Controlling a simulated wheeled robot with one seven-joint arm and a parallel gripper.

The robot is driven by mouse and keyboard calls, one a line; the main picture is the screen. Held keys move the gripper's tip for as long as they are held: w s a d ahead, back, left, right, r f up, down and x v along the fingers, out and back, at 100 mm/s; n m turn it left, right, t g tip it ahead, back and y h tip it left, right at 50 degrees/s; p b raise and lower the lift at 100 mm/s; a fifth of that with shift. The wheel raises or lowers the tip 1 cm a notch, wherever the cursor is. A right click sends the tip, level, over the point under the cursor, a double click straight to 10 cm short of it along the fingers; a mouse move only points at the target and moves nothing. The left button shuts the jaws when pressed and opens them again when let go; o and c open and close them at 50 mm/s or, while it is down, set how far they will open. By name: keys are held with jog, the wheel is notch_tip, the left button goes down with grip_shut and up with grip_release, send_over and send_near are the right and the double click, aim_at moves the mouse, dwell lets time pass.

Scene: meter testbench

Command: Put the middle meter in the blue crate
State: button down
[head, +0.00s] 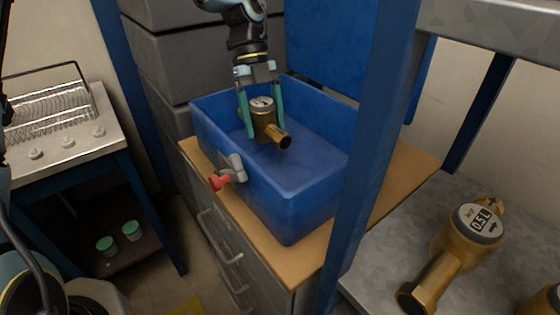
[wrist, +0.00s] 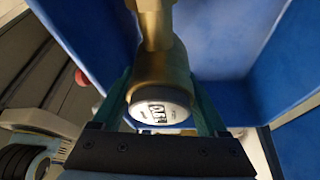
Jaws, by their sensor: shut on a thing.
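A brass meter with a round white dial (head: 263,118) hangs between the green fingers of my gripper (head: 262,121) in the head view. The gripper is shut on its body. In the wrist view the meter (wrist: 157,75) is held between both fingers, its dial facing the gripper (wrist: 160,108). The meter is over the open blue crate (head: 318,199), with its pipe end pointing towards the lower right. I cannot tell whether it touches the crate floor. The visible crate floor is otherwise empty. The crate stands on a wooden-topped cabinet.
Another brass meter (head: 459,243) lies on the grey bench at the right, with part of one more at the edge. A blue post (head: 374,130) stands before the crate's right side. A red-handled grey valve (head: 230,171) sits at the crate's near left wall. Grey boxes rise behind.

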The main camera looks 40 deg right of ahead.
jog(key=shift+f+p, duration=1.3)
jog(key=shift+f, duration=3.4)
jog(key=shift+f, duration=0.1)
grip_release()
jog(key=b+v, duration=0.3)
jog(key=v, duration=0.9)
jog(key=shift+b, duration=0.35)
